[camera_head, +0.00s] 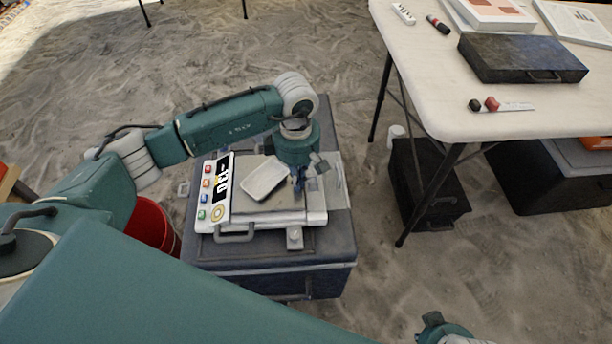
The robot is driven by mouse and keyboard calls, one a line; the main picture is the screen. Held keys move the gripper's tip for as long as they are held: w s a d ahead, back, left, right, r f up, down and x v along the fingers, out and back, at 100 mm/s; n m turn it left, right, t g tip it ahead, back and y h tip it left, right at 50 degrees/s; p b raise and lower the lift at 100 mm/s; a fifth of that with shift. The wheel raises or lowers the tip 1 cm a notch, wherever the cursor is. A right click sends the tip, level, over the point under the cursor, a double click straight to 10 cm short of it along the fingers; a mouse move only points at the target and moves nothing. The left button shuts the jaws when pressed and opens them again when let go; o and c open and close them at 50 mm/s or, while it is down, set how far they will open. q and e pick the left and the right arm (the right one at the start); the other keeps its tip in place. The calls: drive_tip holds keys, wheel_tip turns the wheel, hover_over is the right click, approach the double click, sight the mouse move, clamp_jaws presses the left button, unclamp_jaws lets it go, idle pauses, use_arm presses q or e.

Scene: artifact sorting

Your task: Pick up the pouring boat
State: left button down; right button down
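The pouring boat (264,178) is a small, pale, shallow tray with a raised rim. It is over the plate of a white scale (316,219), and looks tilted. My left gripper (301,192) points down at the boat's right end, close to its rim. The wrist above hides part of the fingers, so I cannot tell whether they are closed on the rim. Part of my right arm's end (440,328) shows at the bottom edge; its fingers cannot be made out.
The scale stands on a dark case (270,268), with a red bucket (152,222) at its left. A white table (440,92) at the upper right holds a dark box (522,58), papers and small tools. Black cases (428,180) sit under it. Sandy ground between is clear.

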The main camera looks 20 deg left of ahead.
sight(273, 180)
use_arm(q)
drive_tip(key=shift+a, duration=0.8)
